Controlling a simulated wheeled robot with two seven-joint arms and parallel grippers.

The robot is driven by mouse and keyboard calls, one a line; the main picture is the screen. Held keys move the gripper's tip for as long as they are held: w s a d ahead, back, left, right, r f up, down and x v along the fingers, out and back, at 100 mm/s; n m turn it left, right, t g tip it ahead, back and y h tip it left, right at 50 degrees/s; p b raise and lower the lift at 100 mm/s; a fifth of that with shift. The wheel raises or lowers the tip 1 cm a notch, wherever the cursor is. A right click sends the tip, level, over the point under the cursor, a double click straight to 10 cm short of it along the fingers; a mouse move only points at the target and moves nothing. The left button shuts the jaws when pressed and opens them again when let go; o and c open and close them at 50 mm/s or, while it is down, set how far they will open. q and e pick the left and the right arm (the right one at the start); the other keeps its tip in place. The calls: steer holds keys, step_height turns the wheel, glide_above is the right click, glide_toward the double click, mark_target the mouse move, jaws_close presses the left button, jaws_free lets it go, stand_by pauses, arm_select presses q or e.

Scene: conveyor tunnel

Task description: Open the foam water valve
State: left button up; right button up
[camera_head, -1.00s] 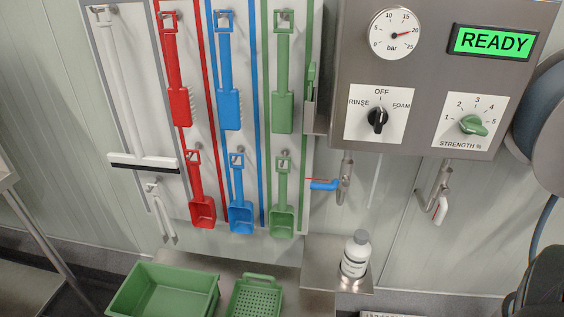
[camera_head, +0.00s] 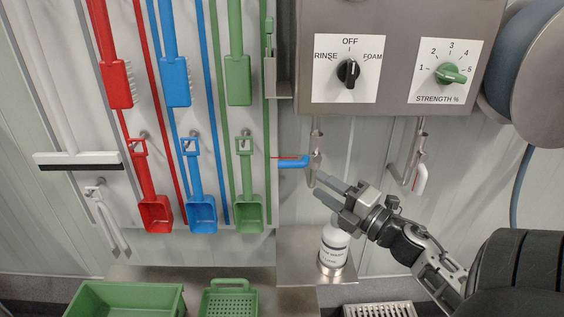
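A valve with a blue lever (camera_head: 294,162) sits on a steel pipe (camera_head: 315,143) under the control box. The lever points left, across the pipe. A second valve, with a white and red lever (camera_head: 420,178), hangs under the box further right; its lever points down. I cannot read which valve is for foam water. My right gripper (camera_head: 318,186) reaches in from the lower right. Its two fingers are apart and empty, pointing left just below the blue-lever valve, with no visible contact. My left gripper is not in view.
The control box (camera_head: 402,20) overhangs the valves. A white bottle (camera_head: 334,250) stands on a steel shelf (camera_head: 290,265) below my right gripper. Coloured tools hang on the board (camera_head: 262,215) at left. A hose reel (camera_head: 545,75) is at right.

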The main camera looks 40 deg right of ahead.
mark_target(284, 162)
steer(key=w, duration=0.4)
steer(key=w+r+p, duration=0.1)
steer(key=w, duration=0.3)
steer(key=w+a, duration=0.1)
steer(key=w, duration=0.3)
steer(key=shift+w+a+r, duration=0.1)
steer(key=shift+w+r, duration=0.2)
steer(key=shift+r, duration=0.05)
jaws_close()
